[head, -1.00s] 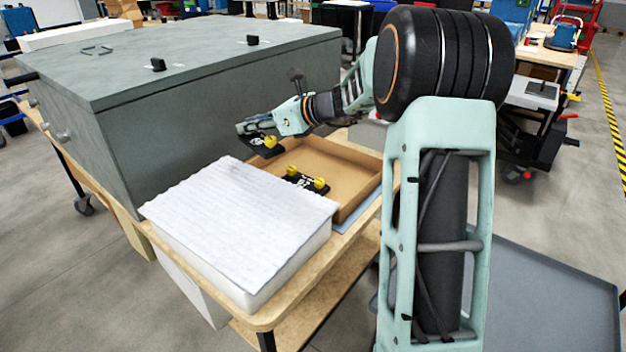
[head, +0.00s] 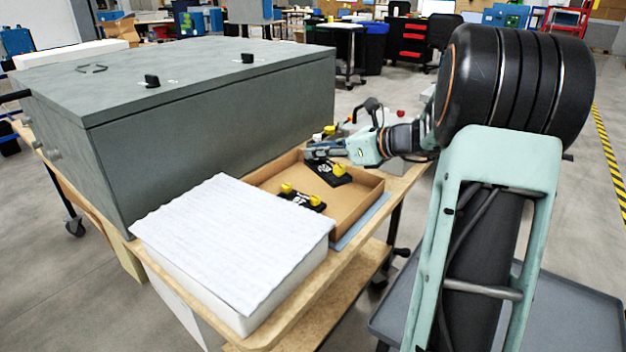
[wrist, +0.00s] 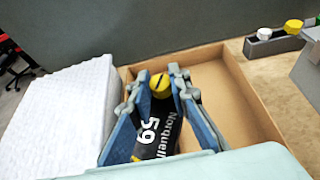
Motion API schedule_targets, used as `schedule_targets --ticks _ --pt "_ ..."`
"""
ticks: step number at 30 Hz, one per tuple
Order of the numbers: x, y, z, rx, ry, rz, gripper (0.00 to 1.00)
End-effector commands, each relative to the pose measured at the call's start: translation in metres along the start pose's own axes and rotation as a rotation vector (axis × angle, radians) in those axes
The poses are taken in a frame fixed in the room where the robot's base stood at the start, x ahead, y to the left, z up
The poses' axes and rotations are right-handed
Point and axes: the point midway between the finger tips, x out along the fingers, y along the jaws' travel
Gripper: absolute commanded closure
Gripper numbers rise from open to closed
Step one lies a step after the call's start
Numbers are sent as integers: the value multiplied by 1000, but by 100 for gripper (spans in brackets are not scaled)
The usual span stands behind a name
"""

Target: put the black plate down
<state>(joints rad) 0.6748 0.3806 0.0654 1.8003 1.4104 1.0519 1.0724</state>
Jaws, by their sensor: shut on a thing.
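The black plate (head: 327,174) has a yellow knob and white print. My gripper (head: 322,151) is shut on it, over the far part of the cardboard box (head: 357,204). In the wrist view, the plate (wrist: 152,135) shows "59" and "Norquell" between the blue fingers of my gripper (wrist: 156,83), with its yellow knob near the fingertips. I cannot tell whether it touches the box floor.
A white foam block (head: 232,240) stands beside the box on the wooden bench (head: 312,306). A large grey cabinet (head: 220,133) rises behind them. The box's right part is bare. In the wrist view, a grey holder with white and yellow caps (wrist: 272,41) lies beyond the box.

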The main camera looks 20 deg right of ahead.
Motion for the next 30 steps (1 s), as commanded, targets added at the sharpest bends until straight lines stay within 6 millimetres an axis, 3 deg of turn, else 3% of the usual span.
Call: schedule_targets --ticks 7,12,23,30 --pt "48 -40 -11 -1 -1 2 100" --pt "76 -58 -34 0 0 1 100" --pt "98 -74 -51 0 0 1 100" --pt "110 -75 -79 1 -1 0 100"
